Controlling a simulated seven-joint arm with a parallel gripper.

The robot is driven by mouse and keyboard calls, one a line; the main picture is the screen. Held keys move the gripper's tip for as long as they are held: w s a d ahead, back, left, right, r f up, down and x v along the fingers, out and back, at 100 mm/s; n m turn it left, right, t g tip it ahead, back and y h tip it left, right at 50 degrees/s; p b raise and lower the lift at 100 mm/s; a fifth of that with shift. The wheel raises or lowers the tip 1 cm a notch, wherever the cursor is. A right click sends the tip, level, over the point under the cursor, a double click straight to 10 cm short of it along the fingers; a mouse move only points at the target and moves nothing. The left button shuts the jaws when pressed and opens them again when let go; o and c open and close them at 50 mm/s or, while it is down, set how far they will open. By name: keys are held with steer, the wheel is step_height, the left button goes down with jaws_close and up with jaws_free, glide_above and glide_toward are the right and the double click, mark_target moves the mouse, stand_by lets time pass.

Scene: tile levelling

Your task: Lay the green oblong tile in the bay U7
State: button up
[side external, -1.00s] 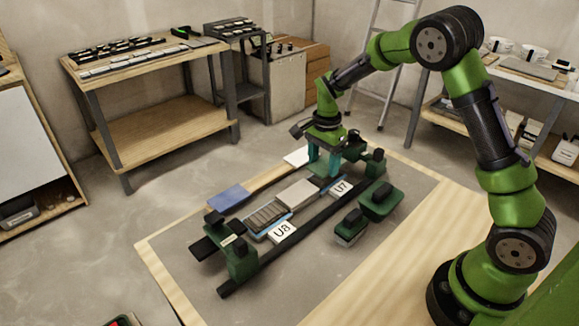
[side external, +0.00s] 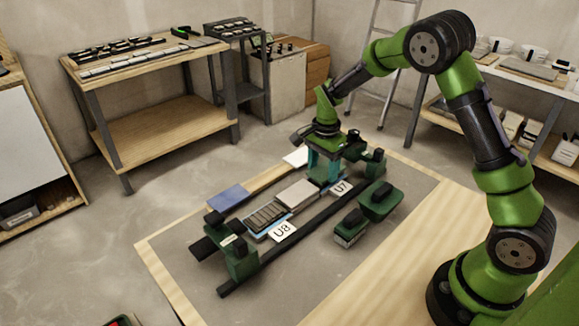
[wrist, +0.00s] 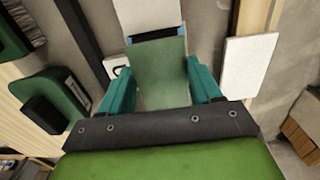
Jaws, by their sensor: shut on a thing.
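My gripper (wrist: 148,82) is shut on the green oblong tile (wrist: 160,72), which lies flat between its two teal fingers in the wrist view. In the side external view my gripper (side external: 325,172) is low over the far end of the rail frame, by the U7 label (side external: 341,188). The bay beside that label is mostly hidden by my gripper and the tile. A blue-edged strip of it shows just beyond the tile in the wrist view. I cannot tell whether the tile touches the bay floor.
A pale tile (side external: 298,194) lies in the frame next to U7, then a ribbed grey piece (side external: 266,216) by the U8 label (side external: 282,231). A blue tile (side external: 228,198) and a white tile (side external: 295,157) lie beside the frame. Green-black blocks (side external: 380,201) stand on the near side.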

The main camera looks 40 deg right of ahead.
steer(key=shift+f, duration=0.6)
stand_by(0.7)
steer(key=o, duration=0.9)
steer(key=shift+o, duration=0.6)
steer(key=shift+r, duration=4)
